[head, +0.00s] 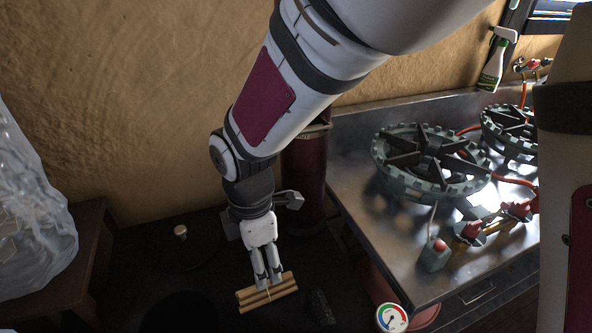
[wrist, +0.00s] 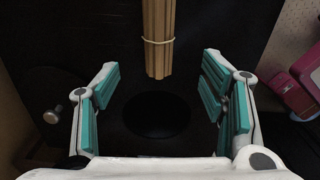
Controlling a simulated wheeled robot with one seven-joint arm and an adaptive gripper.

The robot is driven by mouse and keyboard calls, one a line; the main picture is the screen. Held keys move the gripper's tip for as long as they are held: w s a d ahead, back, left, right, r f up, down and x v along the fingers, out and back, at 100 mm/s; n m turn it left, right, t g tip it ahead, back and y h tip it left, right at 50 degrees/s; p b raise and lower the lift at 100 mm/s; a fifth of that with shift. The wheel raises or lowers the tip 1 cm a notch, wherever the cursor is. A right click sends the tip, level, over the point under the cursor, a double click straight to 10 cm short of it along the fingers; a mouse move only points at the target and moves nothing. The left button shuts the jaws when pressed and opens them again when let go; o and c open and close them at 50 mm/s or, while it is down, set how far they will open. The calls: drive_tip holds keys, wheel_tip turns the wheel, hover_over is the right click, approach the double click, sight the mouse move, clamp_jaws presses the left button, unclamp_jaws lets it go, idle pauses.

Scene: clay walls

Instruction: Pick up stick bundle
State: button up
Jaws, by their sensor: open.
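The stick bundle (head: 284,287), several light brown sticks tied with a thin band, lies on a dark surface below my gripper. In the wrist view the bundle (wrist: 158,38) runs in from the top edge, and its near end shows between the lines of the two fingers. My gripper (head: 267,283) points down, and its fingertips overlap the bundle in the head view. In the wrist view my gripper (wrist: 159,68) is open, with teal finger pads apart on both sides and nothing between them. I cannot tell the exact height gap to the bundle.
A metal counter (head: 352,165) with gas burners (head: 430,160) stands to the right. A dark red cylinder (head: 306,180) stands behind my gripper. A small dark object (head: 321,308) lies right of the bundle. A round dark lid with a knob (head: 181,232) lies to the left.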

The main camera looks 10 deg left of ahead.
drive_tip(key=f+b, duration=0.1)
drive_tip(key=f, duration=0.4)
drive_tip(key=f+b, duration=0.1)
drive_tip(key=f, duration=0.5)
drive_tip(key=shift+w+d+f, duration=0.1)
drive_tip(key=shift+w, duration=0.1)
drive_tip(key=shift+c, duration=0.6)
drive_tip(key=c, duration=1.2)
